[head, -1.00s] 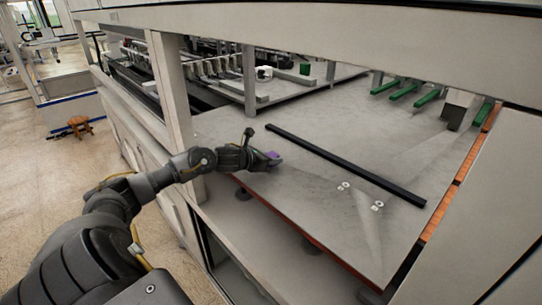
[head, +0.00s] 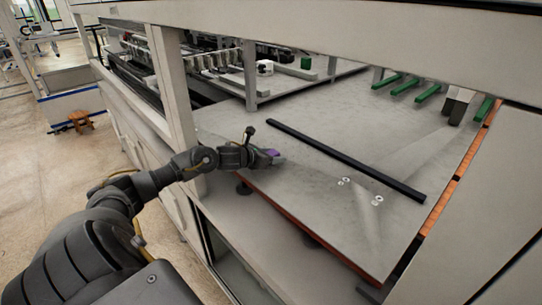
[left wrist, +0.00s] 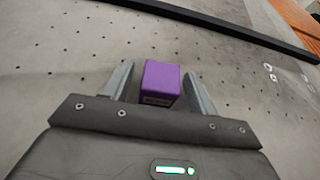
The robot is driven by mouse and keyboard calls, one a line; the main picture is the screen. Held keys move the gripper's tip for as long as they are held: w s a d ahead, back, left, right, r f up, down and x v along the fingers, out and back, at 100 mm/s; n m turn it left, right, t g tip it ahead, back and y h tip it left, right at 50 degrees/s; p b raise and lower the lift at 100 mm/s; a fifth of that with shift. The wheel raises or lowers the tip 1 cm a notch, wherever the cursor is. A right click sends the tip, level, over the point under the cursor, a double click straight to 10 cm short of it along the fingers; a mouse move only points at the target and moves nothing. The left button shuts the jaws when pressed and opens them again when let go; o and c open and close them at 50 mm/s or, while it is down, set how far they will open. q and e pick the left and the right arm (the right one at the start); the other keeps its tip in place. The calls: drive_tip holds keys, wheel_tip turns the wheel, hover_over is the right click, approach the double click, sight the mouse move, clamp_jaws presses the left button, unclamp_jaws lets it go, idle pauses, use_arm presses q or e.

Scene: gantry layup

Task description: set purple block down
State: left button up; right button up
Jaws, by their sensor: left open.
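The purple block (left wrist: 160,82) rests on the grey perforated table (head: 320,110), near its left front edge. In the left wrist view it sits between the two fingers of my left gripper (left wrist: 158,88), with a gap visible on each side. My left gripper is open around it. In the head view the block (head: 271,153) shows only partly at the tip of my left gripper (head: 266,157). My right gripper is out of view.
A long black bar (head: 345,162) lies on the table beyond the block. Small white round fittings (head: 377,200) sit to the right. Green bars (head: 410,86) lie at the back right. A grey frame post (head: 172,85) stands close to my left arm.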

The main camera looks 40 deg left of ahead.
use_arm(q)
drive_tip(key=shift+r+p, duration=0.35)
drive_tip(key=shift+p, duration=0.05)
drive_tip(key=b+v, duration=0.1)
drive_tip(key=v, duration=0.1)
drive_tip(key=b+v, duration=0.1)
drive_tip(key=v, duration=0.1)
drive_tip(key=b+v, duration=0.1)
drive_tip(key=v, duration=0.1)
drive_tip(key=shift+s+a+f+b, duration=0.1)
drive_tip(key=shift+s+f+b, duration=0.15)
drive_tip(key=shift+s+b, duration=0.15)
drive_tip(key=shift+p+v, duration=0.4)
drive_tip(key=shift+v, duration=0.4)
drive_tip(key=shift+s+d+r+p, duration=0.2)
drive_tip(key=shift+s+r+p, duration=0.1)
drive_tip(key=shift+s+r, duration=0.45)
drive_tip(key=shift+s+a+r, duration=0.1)
drive_tip(key=shift+s+a, duration=0.05)
drive_tip(key=shift+s, duration=0.3)
drive_tip(key=shift+s+a+r, duration=0.1)
drive_tip(key=shift+s+a, duration=0.05)
drive_tip(key=shift+s, duration=0.3)
